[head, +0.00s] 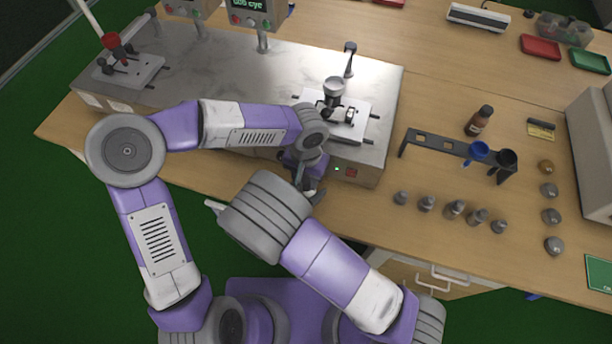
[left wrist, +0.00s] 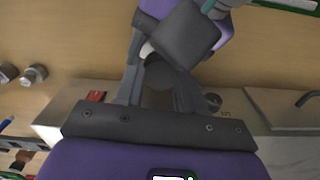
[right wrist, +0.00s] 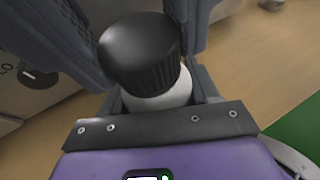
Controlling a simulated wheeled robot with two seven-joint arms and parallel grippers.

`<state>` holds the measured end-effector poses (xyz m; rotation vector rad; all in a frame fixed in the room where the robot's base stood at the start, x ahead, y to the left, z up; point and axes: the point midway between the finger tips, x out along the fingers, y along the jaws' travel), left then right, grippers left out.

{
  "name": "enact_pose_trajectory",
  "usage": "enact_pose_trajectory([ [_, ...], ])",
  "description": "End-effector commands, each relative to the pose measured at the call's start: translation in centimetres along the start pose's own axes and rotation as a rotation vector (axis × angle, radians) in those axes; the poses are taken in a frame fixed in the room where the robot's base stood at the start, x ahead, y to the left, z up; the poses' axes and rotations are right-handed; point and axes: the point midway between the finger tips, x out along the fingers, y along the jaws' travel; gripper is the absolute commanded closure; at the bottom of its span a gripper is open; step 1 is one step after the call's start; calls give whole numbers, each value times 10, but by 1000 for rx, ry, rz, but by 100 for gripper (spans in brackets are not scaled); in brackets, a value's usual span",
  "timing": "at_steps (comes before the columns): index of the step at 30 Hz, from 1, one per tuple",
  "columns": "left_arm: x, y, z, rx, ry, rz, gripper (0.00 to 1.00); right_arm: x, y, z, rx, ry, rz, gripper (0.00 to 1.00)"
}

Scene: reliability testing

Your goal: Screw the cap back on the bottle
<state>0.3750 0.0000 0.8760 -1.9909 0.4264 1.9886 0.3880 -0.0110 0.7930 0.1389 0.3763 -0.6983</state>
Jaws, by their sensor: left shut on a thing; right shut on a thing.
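The white bottle (right wrist: 165,99) shows in the right wrist view, with the black ribbed cap (right wrist: 140,52) at its top; whether the threads are engaged cannot be told. My right gripper (right wrist: 163,98) is shut on the bottle. My left gripper (head: 311,184) reaches down by the bench's front edge and is shut on the cap; its grey fingers flank the cap in the left wrist view (left wrist: 159,75). In the head view my right forearm hides the right gripper, bottle and cap.
A metal machine (head: 240,75) with a small plate and cup stands close behind the grippers. A brown bottle (head: 480,121) and several small grey weights (head: 455,208) stand on the wooden table (head: 440,80).

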Motion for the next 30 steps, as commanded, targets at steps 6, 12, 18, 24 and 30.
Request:
enact_pose_trajectory([
  [6,0,0,0,399,2,-1,98,0,0,0,0,-1,0,100],
  [12,0,0,0,702,1,0,98,0,0,0,0,-1,0,100],
  [18,0,0,0,810,0,0,98,0,0,0,0,0,0,100],
  [24,0,0,0,812,0,0,98,0,0,0,0,-1,0,100],
  [30,0,0,0,810,0,0,40,0,0,0,0,-1,0,100],
])
